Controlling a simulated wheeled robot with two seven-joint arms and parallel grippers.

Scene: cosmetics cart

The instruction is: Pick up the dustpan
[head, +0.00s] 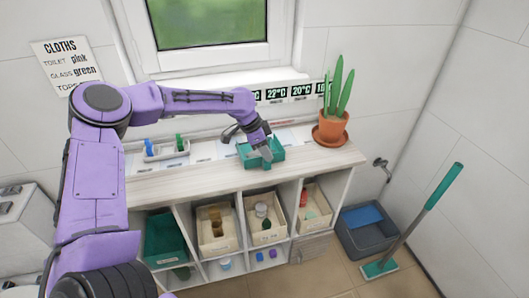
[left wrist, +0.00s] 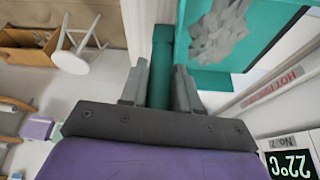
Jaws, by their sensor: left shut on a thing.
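The teal dustpan (head: 250,160) is at the top of the white shelf unit, near its front edge. In the left wrist view its handle (left wrist: 161,62) runs between my fingers, and its pan (left wrist: 277,28) extends to the right with a crumpled grey heap (left wrist: 217,33) in it. My left gripper (head: 266,156) comes from above and is shut on the handle; its two fingers (left wrist: 160,85) lie on either side of it. I cannot tell whether the dustpan touches the shelf top. My right gripper is not in view.
A potted cactus (head: 331,128) stands right of the dustpan on the shelf top (head: 190,178). A small tray (head: 165,153) with coloured items lies to the left. Bins fill the shelf below. A teal-handled mop (head: 425,205) and grey tub (head: 365,240) stand right.

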